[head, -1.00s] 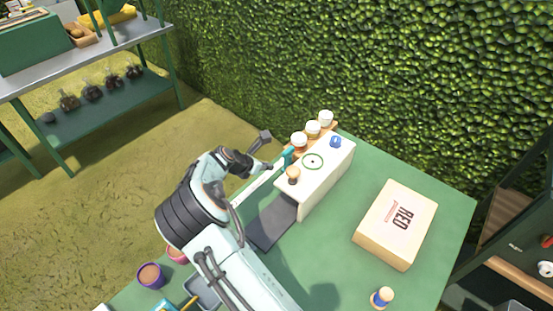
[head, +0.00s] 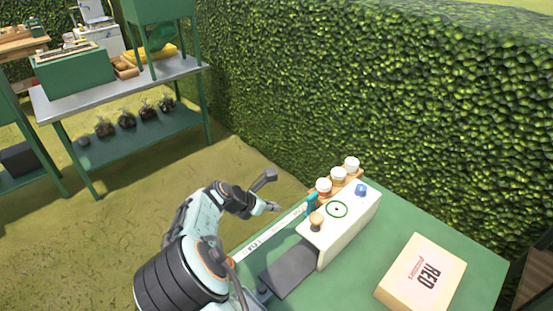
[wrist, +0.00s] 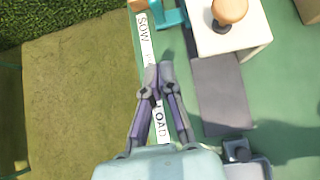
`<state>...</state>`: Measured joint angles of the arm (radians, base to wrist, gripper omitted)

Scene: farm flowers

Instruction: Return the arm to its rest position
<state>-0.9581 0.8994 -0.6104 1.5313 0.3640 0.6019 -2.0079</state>
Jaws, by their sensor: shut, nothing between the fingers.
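My gripper (head: 274,207) is at the end of my raised arm in the head view, left of the white box (head: 343,236) by the table's left edge. In the wrist view my gripper (wrist: 158,76) has its fingertips together with nothing between them. They appear over the white lettered strip (wrist: 161,108) along the table edge. The gripper's height above the strip is hard to tell.
The green table (head: 378,274) carries a cardboard box marked RED (head: 422,275), a dark grey pad (head: 289,268) and several white-lidded jars (head: 338,175). A round wooden knob (wrist: 230,10) tops the white box. A hedge (head: 370,90) stands behind; bare ground lies left.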

